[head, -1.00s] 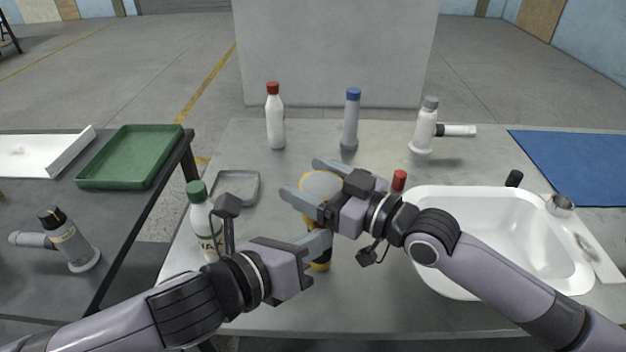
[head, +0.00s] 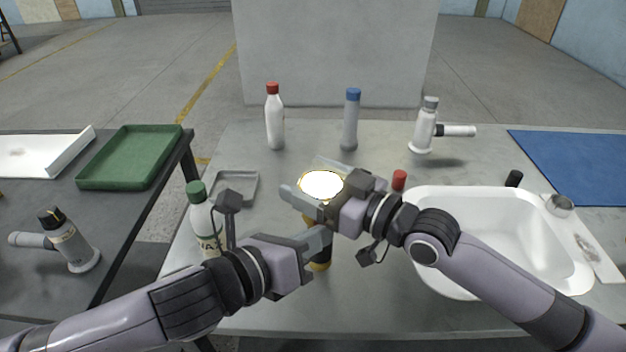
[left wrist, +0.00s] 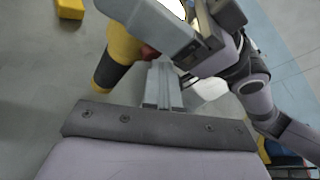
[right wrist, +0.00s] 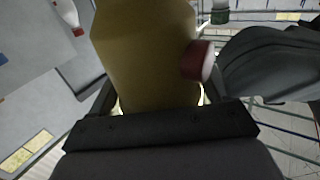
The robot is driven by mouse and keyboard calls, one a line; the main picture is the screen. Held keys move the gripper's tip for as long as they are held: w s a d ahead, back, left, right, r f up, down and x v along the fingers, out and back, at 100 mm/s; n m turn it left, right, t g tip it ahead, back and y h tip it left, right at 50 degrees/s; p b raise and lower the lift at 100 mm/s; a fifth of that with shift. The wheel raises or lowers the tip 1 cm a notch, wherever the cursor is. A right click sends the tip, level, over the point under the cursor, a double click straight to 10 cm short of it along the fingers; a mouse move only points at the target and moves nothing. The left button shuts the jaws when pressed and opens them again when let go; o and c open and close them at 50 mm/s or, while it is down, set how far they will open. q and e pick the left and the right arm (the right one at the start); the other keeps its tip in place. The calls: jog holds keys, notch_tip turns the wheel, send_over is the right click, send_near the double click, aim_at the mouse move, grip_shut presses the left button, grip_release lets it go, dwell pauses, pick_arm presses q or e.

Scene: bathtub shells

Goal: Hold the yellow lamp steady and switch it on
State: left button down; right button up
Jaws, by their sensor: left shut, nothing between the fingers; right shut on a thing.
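The yellow lamp (head: 320,267) stands upright on the table, with a yellow and black body and a round top that glows white. My right gripper (head: 310,184) is shut on its upper body, and the right wrist view shows the yellow body (right wrist: 150,50) between the fingers. A red button (right wrist: 197,61) sticks out from the lamp's side. My left gripper (head: 322,240) is shut and empty beside the lamp, below the right gripper. In the left wrist view its fingertips (left wrist: 160,68) are close to the red button (left wrist: 150,53); I cannot tell if they touch.
A green-capped bottle (head: 202,222) stands close to my left arm. A grey tray (head: 235,187) lies behind it. A white basin (head: 440,200) is at the right, with a red-capped thing (head: 399,180) by its corner. Several bottles and fittings stand at the back.

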pick_arm(q)
jog(key=shift+s, duration=0.5)
jog(key=s, duration=0.6)
dwell(0.4)
pick_arm(e)
jog(key=o, duration=1.1)
jog(key=shift+d, duration=0.1)
